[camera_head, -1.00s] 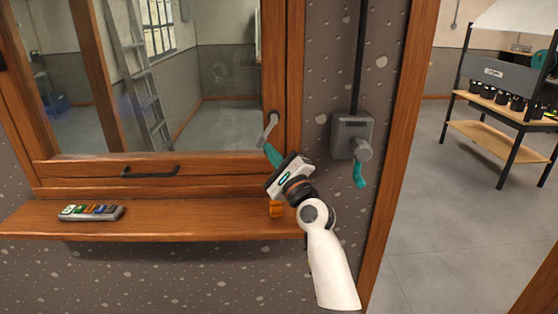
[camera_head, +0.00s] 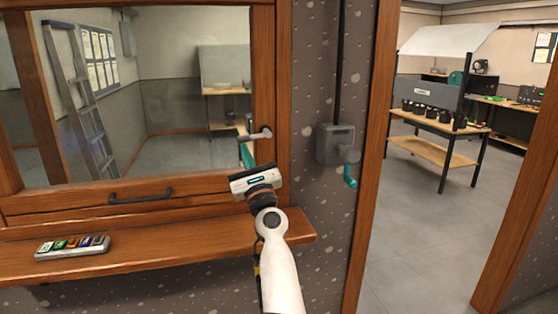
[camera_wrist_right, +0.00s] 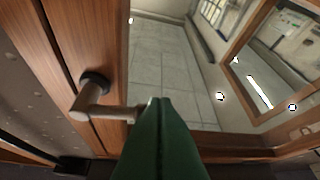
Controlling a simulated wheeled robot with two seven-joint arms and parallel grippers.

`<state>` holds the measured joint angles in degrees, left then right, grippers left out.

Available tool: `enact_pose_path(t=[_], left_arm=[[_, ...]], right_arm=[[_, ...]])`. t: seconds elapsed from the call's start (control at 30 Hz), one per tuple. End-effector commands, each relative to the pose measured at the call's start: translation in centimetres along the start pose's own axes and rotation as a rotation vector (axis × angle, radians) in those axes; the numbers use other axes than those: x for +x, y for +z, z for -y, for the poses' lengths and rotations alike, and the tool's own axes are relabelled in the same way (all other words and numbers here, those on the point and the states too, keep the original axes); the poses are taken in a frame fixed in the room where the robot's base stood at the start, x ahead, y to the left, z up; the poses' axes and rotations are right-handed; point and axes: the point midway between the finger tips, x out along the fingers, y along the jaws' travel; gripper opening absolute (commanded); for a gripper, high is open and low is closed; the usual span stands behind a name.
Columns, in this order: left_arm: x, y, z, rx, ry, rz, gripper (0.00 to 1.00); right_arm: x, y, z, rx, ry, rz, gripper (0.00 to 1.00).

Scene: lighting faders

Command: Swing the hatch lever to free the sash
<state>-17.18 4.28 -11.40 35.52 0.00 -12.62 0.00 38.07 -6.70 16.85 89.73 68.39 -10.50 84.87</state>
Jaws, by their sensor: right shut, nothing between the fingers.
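The hatch lever (camera_head: 256,134) is a grey metal handle on the right side of the wooden window frame. It points left, nearly level, across the edge of the glazed sash (camera_head: 60,205). It also shows in the right wrist view (camera_wrist_right: 90,105), its pivot on the wood. My right gripper (camera_head: 246,155) is shut and empty, its green fingers just below the lever. In the wrist view the fingertips (camera_wrist_right: 160,103) overlap the lever's free end; I cannot tell whether they touch. The sash has a dark pull handle (camera_head: 140,196) and looks closed. My left gripper is out of view.
A wooden ledge (camera_head: 150,255) runs under the window, with a small panel of coloured keys (camera_head: 72,246) at left. A grey wall box (camera_head: 335,145) with a teal-gripped crank (camera_head: 350,178) is right of the frame. An open doorway with clear floor lies further right.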

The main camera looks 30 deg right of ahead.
Motion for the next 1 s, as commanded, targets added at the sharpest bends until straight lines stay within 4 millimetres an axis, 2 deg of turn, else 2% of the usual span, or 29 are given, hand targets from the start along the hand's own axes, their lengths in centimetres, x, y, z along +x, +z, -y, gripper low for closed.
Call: enact_pose_path(t=[0.1,0.43,1.0], left_arm=[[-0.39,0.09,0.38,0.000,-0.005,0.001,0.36],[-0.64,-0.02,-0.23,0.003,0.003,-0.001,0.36],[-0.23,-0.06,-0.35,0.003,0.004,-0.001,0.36]], right_arm=[[0.25,-0.32,-0.10,-0.001,0.001,0.001,0.00],[0.41,-0.58,-0.08,-0.002,0.000,0.001,0.00],[0.18,-0.36,0.25,-0.002,-0.001,0.000,0.00]])
